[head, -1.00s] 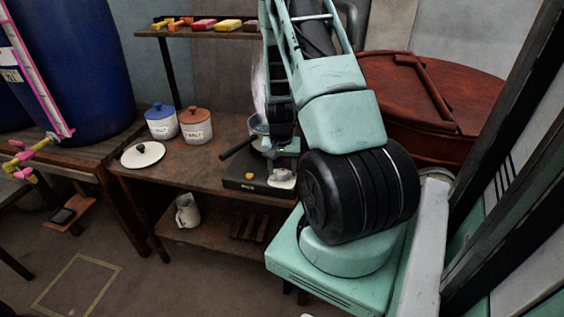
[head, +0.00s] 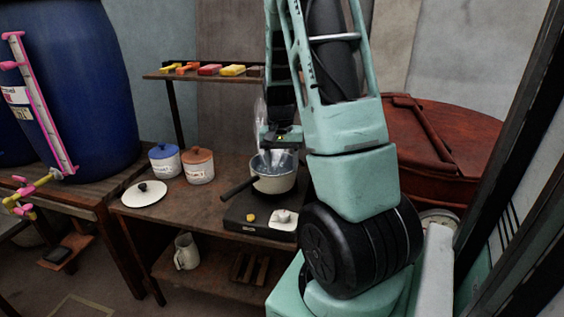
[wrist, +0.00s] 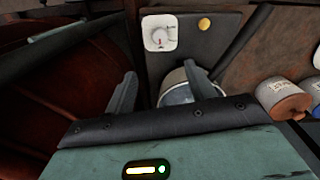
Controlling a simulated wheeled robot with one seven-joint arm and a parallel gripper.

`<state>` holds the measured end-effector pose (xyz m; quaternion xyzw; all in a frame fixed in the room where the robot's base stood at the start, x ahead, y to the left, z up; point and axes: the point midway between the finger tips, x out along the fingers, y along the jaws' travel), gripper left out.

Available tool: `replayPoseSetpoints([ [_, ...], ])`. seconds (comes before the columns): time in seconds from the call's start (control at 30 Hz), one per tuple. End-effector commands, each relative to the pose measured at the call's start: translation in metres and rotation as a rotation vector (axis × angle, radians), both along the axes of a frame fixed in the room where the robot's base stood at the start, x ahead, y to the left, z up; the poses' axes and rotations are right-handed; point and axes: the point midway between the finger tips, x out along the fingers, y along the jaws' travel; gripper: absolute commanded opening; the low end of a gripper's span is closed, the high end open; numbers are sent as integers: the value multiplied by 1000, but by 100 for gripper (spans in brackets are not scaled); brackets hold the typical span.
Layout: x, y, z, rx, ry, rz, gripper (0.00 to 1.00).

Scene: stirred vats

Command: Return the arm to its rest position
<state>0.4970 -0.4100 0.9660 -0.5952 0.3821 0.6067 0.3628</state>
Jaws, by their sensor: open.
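My arm reaches up and forward in the head view, with its joints covering part of the right side. My gripper (wrist: 160,90) is open in the wrist view, its two fingers spread with nothing between the tips. In the head view its end (head: 281,137) hangs above a pot (head: 275,181), and its fingers are hard to make out there. The pot has a dark handle pointing left and stands on a black hotplate (head: 240,221). In the wrist view the pot (wrist: 177,95) is partly hidden by the right finger.
The hotplate has a white knob plate (head: 284,218) and a yellow button (head: 251,217). Blue-lidded (head: 165,161) and brown-lidded (head: 199,166) jars and a round lid (head: 143,194) share the table. A shelf (head: 205,74) stands behind. A red-brown vat (head: 460,150) is close right of my arm.

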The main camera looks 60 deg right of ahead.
Motion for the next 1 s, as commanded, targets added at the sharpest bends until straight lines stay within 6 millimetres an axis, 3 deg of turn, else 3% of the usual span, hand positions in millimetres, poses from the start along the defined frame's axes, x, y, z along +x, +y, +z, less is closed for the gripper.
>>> replayPoseSetpoints([
  [0.73, 3, 4, 5, 1, -2, 12, 55],
  [0.87, 23, 38, 10, 15, -17, 112, 55],
  [0.97, 47, 94, 19, 35, -36, 274, 55],
  [1.0, 55, 121, 23, 45, -43, 352, 55],
])
